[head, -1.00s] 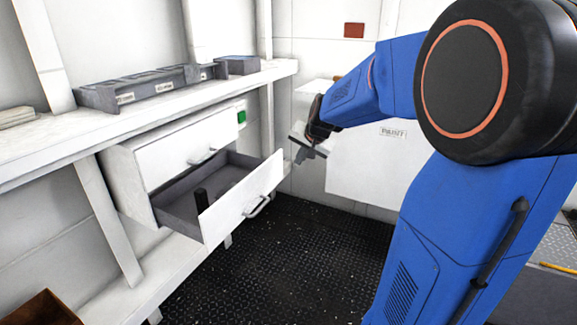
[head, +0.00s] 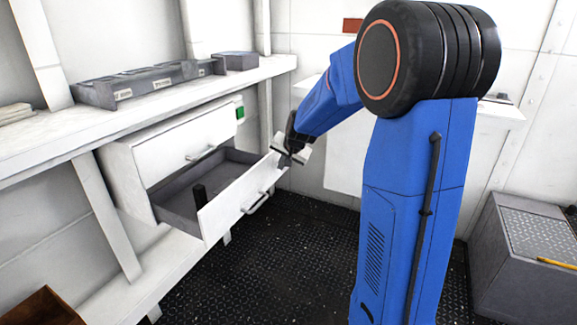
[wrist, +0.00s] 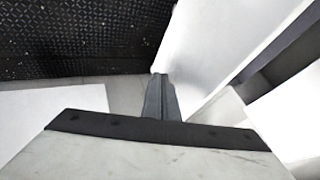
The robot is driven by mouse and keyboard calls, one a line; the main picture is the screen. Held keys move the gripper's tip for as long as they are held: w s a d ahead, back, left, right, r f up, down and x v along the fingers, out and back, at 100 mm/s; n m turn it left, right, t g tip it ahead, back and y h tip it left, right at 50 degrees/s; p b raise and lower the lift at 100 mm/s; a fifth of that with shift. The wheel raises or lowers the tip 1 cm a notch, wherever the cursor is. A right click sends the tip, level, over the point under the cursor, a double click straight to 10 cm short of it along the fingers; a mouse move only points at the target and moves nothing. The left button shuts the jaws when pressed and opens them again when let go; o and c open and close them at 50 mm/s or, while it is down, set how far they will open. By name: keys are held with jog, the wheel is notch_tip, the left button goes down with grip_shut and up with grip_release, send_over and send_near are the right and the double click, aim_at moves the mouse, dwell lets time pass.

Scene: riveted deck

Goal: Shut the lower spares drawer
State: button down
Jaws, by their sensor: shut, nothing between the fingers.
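The lower spares drawer (head: 240,204) is pulled out, with a white front, a bar handle (head: 257,202) and a grey inside. My gripper (head: 287,160) is shut and empty at the far right end of the lower drawer's front. In the wrist view my gripper's fingers (wrist: 160,97) are together beside a white panel (wrist: 205,50), which looks like the drawer front. I cannot tell whether they touch it.
A white bench (head: 150,105) above the drawers carries a grey divided tray (head: 140,84) and a blue-grey box (head: 236,61). A brown bin (head: 38,308) is at lower left. A grey chest (head: 520,255) stands at right. The dark deck (head: 270,260) before the drawer is clear.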

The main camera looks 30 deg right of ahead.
jog(key=shift+w+a, duration=0.2)
jog(key=shift+w, duration=0.05)
send_over(238, 167)
jog(key=shift+s, duration=0.15)
jog(key=shift+w+a+r, duration=0.1)
jog(key=shift+w+a, duration=0.2)
jog(key=shift+w, duration=0.15)
jog(key=shift+w, duration=0.1)
dwell(0.4)
